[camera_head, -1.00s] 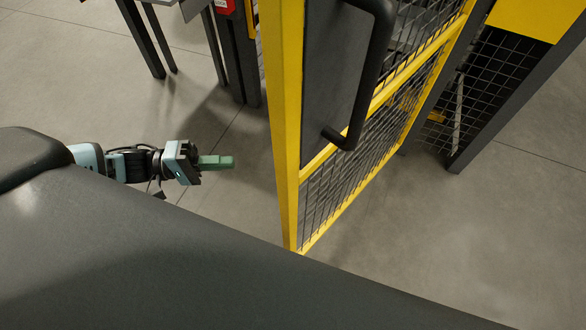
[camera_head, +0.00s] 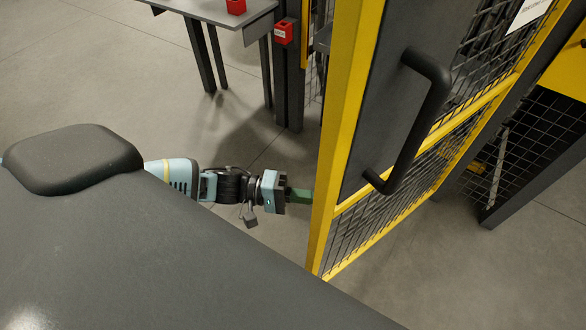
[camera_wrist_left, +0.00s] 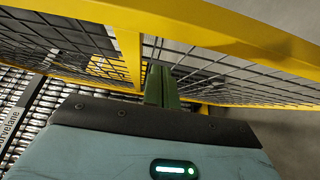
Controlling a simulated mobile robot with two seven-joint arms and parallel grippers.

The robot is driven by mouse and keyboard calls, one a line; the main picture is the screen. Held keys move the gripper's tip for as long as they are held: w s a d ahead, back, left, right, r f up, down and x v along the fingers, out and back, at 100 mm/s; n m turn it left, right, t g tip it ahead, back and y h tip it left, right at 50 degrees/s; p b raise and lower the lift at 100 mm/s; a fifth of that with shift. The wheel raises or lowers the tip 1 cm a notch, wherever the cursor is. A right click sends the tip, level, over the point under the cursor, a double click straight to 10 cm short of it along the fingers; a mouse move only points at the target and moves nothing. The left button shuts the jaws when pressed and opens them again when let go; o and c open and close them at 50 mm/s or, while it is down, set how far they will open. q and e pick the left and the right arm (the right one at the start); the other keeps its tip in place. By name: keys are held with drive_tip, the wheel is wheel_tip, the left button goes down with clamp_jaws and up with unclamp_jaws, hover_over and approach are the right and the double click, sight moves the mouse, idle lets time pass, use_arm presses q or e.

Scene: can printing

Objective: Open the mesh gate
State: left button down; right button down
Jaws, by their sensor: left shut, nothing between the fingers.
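The mesh gate (camera_head: 345,140) has a yellow frame, dark wire mesh and a dark panel with a black bar handle (camera_head: 415,125). It stands swung out at an angle from the fence, in the middle right of the head view. My left gripper (camera_head: 303,195) is at the gate's free edge, on the side away from the handle. Its green fingers are shut and empty, their tips partly hidden by the yellow post. In the left wrist view the shut fingers (camera_wrist_left: 161,85) point at the yellow frame and mesh (camera_wrist_left: 240,75); contact cannot be told. My right gripper is not in view.
A grey table (camera_head: 215,10) with a red item stands at the top left. A red box (camera_head: 283,32) is on a dark post beside the opening. Fixed mesh fencing (camera_head: 530,150) stands at the right. The floor at left is clear.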

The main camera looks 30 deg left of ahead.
use_arm(q)
drive_tip(key=shift+s+d, duration=0.35)
drive_tip(key=shift+d, duration=0.45)
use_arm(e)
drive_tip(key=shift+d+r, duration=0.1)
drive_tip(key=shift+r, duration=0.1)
